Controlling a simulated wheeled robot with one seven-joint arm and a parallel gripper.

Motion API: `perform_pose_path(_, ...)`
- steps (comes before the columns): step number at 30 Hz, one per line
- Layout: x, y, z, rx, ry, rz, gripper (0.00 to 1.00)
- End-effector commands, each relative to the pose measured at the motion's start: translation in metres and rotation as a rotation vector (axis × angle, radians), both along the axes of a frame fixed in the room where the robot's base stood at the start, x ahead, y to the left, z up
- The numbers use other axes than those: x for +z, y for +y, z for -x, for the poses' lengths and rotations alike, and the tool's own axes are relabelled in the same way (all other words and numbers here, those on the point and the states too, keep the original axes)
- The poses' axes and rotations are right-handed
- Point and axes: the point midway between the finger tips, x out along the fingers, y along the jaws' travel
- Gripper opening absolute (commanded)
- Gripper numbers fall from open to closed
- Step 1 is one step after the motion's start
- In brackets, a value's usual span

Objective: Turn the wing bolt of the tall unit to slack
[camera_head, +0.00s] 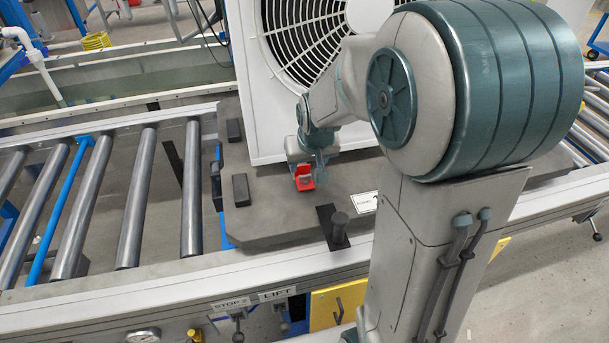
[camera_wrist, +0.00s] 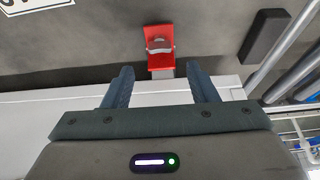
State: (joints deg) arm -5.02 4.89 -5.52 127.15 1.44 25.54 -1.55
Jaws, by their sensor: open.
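The tall unit (camera_head: 255,90) is a white housing with a round fan grille, standing on a grey pallet. A small red bracket (camera_head: 303,179) sits low at its near edge, by the pallet top. In the wrist view the red bracket (camera_wrist: 159,62) shows a greyish rounded piece (camera_wrist: 158,46) inside it; I cannot tell for sure if this is the wing bolt. My gripper (camera_head: 316,168) is just above and beside the bracket. In the wrist view my gripper (camera_wrist: 160,72) has its two fingers apart with nothing between them; the bracket lies beyond the tips, roughly centred. Contact is not visible.
The grey pallet (camera_head: 270,220) carries black blocks (camera_head: 241,190), a black post (camera_head: 338,232) and a white label (camera_head: 364,203). Conveyor rollers (camera_head: 137,200) run to the left. A rail with STOP and LIFT controls (camera_head: 278,294) lies in front. My arm covers the unit's right side.

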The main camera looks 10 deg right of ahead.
Motion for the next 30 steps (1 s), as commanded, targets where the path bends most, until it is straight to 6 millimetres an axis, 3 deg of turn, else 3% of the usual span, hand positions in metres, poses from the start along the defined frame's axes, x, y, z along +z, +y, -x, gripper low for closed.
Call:
perform_pose_path(3, -0.026, 0.0, -0.009, 0.001, 0.003, 0.001, 0.53)
perform_pose_path(9, -0.052, 0.0, -0.021, 0.0, 0.001, 0.0, 0.53)
perform_pose_path(23, -0.064, 0.0, -0.027, 0.0, -0.002, 0.0, 0.53)
perform_pose_path(24, -0.064, 0.0, -0.027, 0.0, -0.001, 0.0, 0.5)
perform_pose_path(28, -0.064, 0.0, -0.027, 0.0, -0.001, 0.0, 0.14)
perform_pose_path(29, -0.064, 0.0, -0.027, 0.0, -0.001, 0.0, 0.08)
perform_pose_path(30, -0.064, 0.0, -0.026, 0.0, -0.001, 0.0, 0.08)
